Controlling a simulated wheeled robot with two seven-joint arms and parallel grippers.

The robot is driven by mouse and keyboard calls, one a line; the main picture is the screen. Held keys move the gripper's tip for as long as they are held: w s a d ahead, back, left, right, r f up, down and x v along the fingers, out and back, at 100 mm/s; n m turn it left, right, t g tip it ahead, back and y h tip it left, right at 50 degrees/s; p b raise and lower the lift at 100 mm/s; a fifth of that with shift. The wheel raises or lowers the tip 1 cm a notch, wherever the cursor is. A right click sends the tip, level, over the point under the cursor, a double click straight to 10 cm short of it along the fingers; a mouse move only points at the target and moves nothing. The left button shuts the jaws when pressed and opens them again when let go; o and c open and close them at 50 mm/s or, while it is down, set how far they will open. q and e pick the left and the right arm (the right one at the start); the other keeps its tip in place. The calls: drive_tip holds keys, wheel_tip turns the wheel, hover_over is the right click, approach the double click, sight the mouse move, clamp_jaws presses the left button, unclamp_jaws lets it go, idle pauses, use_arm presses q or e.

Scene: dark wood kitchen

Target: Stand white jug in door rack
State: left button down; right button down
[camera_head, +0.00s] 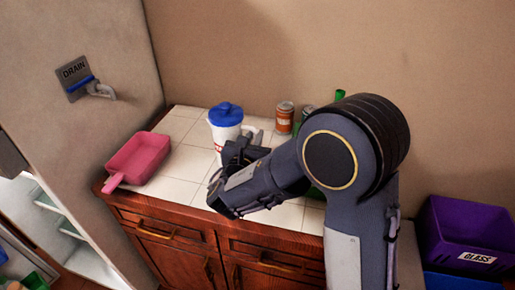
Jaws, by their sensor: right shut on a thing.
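The white jug (225,133) with a blue lid stands upright at the tiled counter, its lower part hidden by my gripper. Its white handle (252,131) points right. My right gripper (240,153) is at the jug's near right side, shut on it; the fingertips are partly hidden by my own wrist. I cannot tell whether the jug's base touches the tiles. An open white fridge (62,226) with pale shelves shows at the lower left. What looks like its door rack (18,266) is cut by the picture's left edge. My left gripper is out of view.
A pink pan (140,157) lies on the counter's left end. Cans (284,117) and green items stand behind, near the wall. A purple "GLASS" bin (465,238) is at right. A "DRAIN" sign with a blue-handled lever (84,84) is on the left wall. Tiles between pan and jug are clear.

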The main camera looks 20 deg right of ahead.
drive_tip(key=shift+w+d+f, duration=0.15)
drive_tip(key=shift+d+f, duration=0.25)
drive_tip(key=shift+f, duration=0.05)
drive_tip(key=shift+w+d+f, duration=0.1)
drive_tip(key=shift+f, duration=1.55)
drive_tip(key=shift+f, duration=0.2)
drive_tip(key=c, duration=1.5)
unclamp_jaws()
drive_tip(key=shift+o, duration=0.2)
drive_tip(key=shift+r, duration=0.1)
